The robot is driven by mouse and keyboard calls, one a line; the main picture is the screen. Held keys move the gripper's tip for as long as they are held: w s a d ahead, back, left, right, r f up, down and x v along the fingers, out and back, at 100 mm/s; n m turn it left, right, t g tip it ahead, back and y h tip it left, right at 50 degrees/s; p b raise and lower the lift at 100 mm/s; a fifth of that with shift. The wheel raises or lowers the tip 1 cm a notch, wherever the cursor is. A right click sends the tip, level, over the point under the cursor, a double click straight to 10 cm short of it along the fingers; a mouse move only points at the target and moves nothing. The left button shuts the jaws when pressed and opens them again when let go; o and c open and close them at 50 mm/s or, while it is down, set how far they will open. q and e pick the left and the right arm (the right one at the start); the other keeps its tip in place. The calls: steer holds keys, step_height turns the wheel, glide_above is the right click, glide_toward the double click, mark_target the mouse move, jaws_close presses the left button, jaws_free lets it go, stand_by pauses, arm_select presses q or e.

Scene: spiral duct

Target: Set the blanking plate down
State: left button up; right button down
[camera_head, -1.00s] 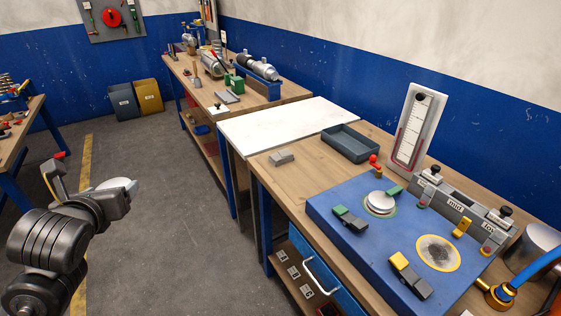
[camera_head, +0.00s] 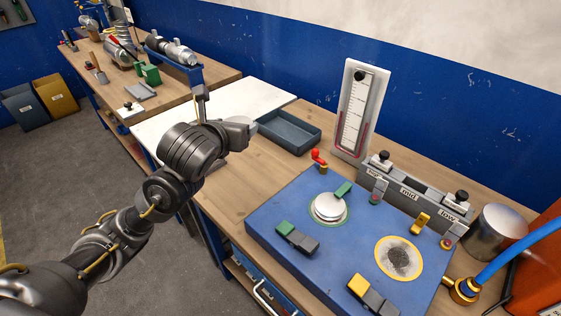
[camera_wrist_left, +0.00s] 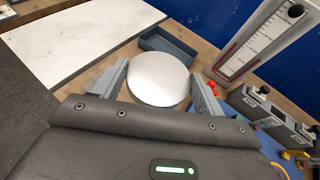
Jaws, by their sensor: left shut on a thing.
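The blanking plate (camera_wrist_left: 158,80), a smooth pale silver disc, is in my left gripper (camera_head: 240,132). In the left wrist view the two grey fingers stand on either side of the disc, shut on it. In the head view the gripper is above the wooden bench, near the white board and the dark tray, and mostly hides the plate. The blue panel (camera_head: 275,215) lies to the right, with a silver disc (camera_head: 328,207) under a green clamp and a dark, yellow-ringed round spot (camera_head: 399,258). My right gripper is not in view.
A dark open tray (camera_head: 290,133) stands at the bench's back, by a white gauge board (camera_head: 355,110). A white board (camera_head: 165,124) lies left of it. A grey block with labels and knobs (camera_head: 410,188) and a red-knobbed valve (camera_head: 320,160) stand behind the blue panel. Bare wood (camera_head: 233,195) shows left of the panel.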

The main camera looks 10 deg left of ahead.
arm_select(q)
steer(key=shift+w+d, duration=0.25)
steer(key=shift+w, duration=0.15)
steer(key=shift+s+f, duration=0.3)
steer(key=shift+f, duration=0.2)
steer(key=shift+s+d+f+m+h+p, duration=0.5)
steer(key=shift+s+f+m+h+p, duration=1.3)
steer(key=shift+s+f, duration=3.7)
steer(key=shift+g+h, duration=0.4)
steer(key=shift+h, duration=0.1)
steer(key=w+a+f+b, duration=0.2)
steer(key=w+f+b, duration=0.1)
steer(key=b, duration=0.1)
steer(key=w+a+f+b, duration=0.3)
steer(key=w+b, duration=0.1)
steer(key=w+a+f+b, duration=0.2)
steer(key=w+f+b, duration=0.1)
steer(key=w+b, duration=0.1)
steer(key=shift+a+b, duration=0.25)
steer(key=shift+b, duration=0.2)
steer(key=shift+w+a+f, duration=0.15)
steer(key=shift+w+f, duration=0.05)
steer(key=shift+f, duration=0.15)
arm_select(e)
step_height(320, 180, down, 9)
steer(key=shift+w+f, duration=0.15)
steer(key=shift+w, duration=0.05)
